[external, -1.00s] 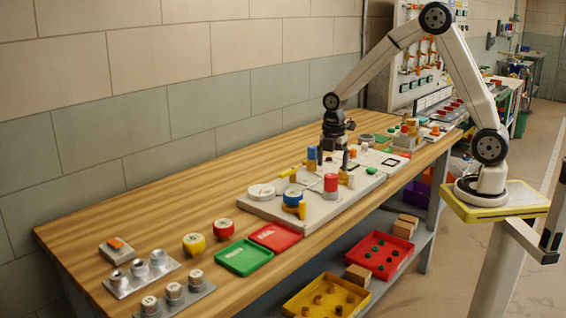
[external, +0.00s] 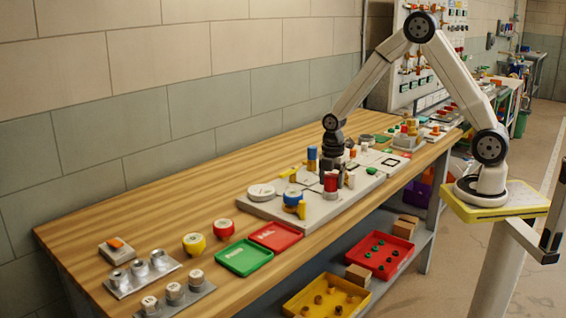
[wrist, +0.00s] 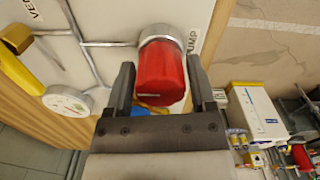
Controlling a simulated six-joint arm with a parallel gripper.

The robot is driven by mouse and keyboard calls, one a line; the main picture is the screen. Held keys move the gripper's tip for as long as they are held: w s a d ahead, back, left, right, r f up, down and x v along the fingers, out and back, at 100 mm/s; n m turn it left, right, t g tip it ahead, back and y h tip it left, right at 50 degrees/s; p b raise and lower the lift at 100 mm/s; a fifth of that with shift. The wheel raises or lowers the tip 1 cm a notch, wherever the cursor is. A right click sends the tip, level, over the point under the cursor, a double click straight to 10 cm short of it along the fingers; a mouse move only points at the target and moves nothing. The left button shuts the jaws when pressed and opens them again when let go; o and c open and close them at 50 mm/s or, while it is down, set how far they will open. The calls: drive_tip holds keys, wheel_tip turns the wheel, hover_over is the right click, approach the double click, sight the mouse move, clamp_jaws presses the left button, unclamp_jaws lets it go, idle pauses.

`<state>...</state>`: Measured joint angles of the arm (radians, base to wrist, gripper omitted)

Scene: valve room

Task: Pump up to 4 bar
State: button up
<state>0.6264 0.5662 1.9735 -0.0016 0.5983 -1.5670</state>
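The pump has a red cylindrical cap (wrist: 162,75) on a grey collar, beside a partly hidden label reading "UMP". In the external view the red cap (external: 331,183) stands upright on the grey panel (external: 262,209). My gripper (wrist: 160,80) is open, with one dark finger on each side of the cap and a visible gap at both sides. In the external view my gripper (external: 332,176) is lowered around the cap. A round white gauge (wrist: 68,100) lies left in the wrist view; its reading is too small to tell.
A yellow handle (wrist: 20,76) and metal pipes lie left of the pump in the wrist view. In the external view, a blue knob (external: 292,196) stands close by on the panel. A red tray (external: 275,236) and green tray (external: 244,257) lie in front; the bench's back left is clear.

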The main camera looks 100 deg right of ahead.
drive_tip(key=c, duration=0.8)
drive_tip(key=shift+m, duration=0.5)
drive_tip(key=m, duration=1)
drive_tip(key=shift+a+m, duration=0.1)
drive_tip(key=shift+m, duration=0.3)
drive_tip(key=m, duration=1.2)
drive_tip(key=shift+w+r, duration=0.1)
